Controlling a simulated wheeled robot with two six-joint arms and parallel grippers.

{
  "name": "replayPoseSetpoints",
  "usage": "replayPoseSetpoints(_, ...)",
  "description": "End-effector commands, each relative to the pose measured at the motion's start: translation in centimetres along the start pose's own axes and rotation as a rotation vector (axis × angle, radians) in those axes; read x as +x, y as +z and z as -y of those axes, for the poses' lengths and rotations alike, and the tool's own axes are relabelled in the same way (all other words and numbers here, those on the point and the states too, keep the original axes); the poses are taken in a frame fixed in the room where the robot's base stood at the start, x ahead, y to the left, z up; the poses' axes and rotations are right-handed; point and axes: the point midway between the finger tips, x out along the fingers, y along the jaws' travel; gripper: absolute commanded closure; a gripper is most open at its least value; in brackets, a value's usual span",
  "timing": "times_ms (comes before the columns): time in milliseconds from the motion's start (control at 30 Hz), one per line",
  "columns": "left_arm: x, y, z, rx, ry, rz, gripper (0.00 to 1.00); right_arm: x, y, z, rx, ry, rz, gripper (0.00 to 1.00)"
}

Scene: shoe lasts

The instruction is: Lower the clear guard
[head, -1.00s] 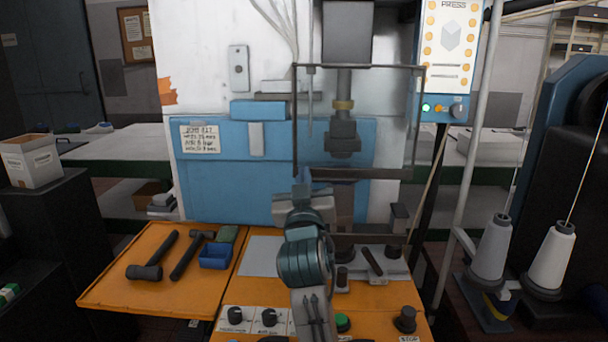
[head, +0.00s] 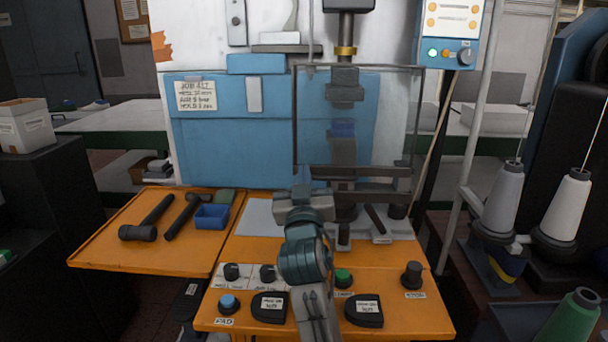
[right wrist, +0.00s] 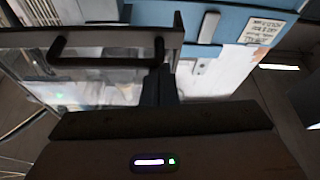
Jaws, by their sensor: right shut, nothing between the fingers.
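The clear guard (head: 390,120) is a see-through panel in a thin dark frame, in front of the press. Its dark lower bar (head: 375,171) hangs above the orange worktable, level with the lower part of the blue press panel. In the right wrist view the guard's frame (right wrist: 25,40) carries a black handle (right wrist: 105,61). My right gripper (head: 302,180) is at the guard's lower left corner, shut and empty. In the right wrist view its dark fingers (right wrist: 160,88) are close by the handle's right end; I cannot tell whether they touch it. My left gripper is out of view.
The press head (head: 345,88) and a blue-topped grey form (head: 343,150) are behind the guard. The orange worktable (head: 140,250) holds hammers, a blue tray (head: 212,217), knobs and buttons. Thread cones (head: 563,205) stand at the right.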

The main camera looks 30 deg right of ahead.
Motion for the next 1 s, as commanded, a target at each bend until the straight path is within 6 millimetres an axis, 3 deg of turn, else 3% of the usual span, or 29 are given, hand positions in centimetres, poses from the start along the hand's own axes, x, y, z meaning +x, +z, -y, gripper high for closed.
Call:
replayPoseSetpoints(200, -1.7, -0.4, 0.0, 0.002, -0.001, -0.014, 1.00, -0.3, 0.8, 0.1, -0.001, 0.000, 0.003, 1.00)
replayPoseSetpoints(467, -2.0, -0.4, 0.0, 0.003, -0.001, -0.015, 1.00, -0.3, 1.0, 0.2, -0.002, -0.001, 0.006, 1.00)
replayPoseSetpoints(900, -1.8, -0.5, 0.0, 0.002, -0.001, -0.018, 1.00, 0.0, 0.7, 0.2, -0.002, -0.002, 0.008, 1.00)
replayPoseSetpoints(1000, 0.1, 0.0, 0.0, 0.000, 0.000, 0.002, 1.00, 0.3, 0.1, 0.3, -0.001, -0.003, 0.006, 1.00)
